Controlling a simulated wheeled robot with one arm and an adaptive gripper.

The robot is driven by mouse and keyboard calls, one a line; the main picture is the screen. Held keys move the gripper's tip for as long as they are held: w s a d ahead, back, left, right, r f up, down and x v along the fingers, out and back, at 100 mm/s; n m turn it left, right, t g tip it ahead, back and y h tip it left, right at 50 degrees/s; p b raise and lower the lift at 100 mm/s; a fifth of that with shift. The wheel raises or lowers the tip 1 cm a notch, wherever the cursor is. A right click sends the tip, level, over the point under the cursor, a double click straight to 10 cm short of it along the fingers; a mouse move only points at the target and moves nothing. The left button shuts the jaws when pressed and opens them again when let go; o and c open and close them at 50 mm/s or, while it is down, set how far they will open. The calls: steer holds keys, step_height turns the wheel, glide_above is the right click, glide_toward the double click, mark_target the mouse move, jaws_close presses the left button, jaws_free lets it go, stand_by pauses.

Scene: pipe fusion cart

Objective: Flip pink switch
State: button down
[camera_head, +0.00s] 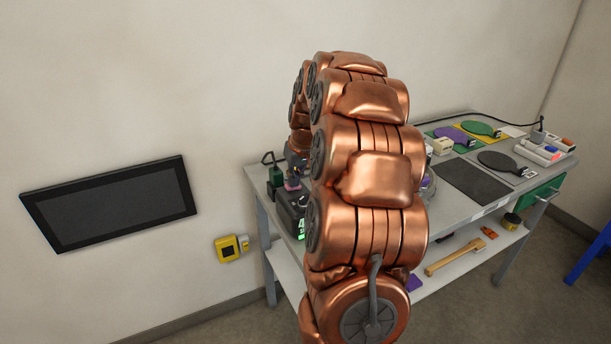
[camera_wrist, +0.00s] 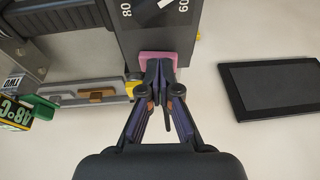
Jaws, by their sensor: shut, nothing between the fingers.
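The pink switch (camera_wrist: 147,57) shows in the wrist view at the edge of a dark grey unit (camera_wrist: 155,32) with the printed numbers 80 and 60. My gripper (camera_wrist: 160,66) is shut and empty, with its fingertips right at the pink switch and covering part of it. I cannot tell whether they touch it. In the head view a small pink part (camera_head: 292,184) shows just left of my copper arm, above a dark device with a green display (camera_head: 301,229). My arm hides most of that area and my gripper there.
The grey cart (camera_head: 480,207) carries green, purple and black paddle-like discs and a dark mat (camera_head: 474,184). A wooden-handled tool (camera_head: 455,258) lies on its lower shelf. A black screen (camera_head: 110,203) and a yellow box (camera_head: 229,248) are on the wall at left.

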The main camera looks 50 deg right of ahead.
stand_by(0.3)
steer(key=shift+r, duration=0.55)
steer(key=d+b+v, duration=0.1)
steer(key=b+v, duration=0.1)
steer(key=v, duration=1)
steer(key=shift+d+r+b, duration=0.2)
steer(key=shift+r+b, duration=0.1)
steer(key=shift+r, duration=0.15)
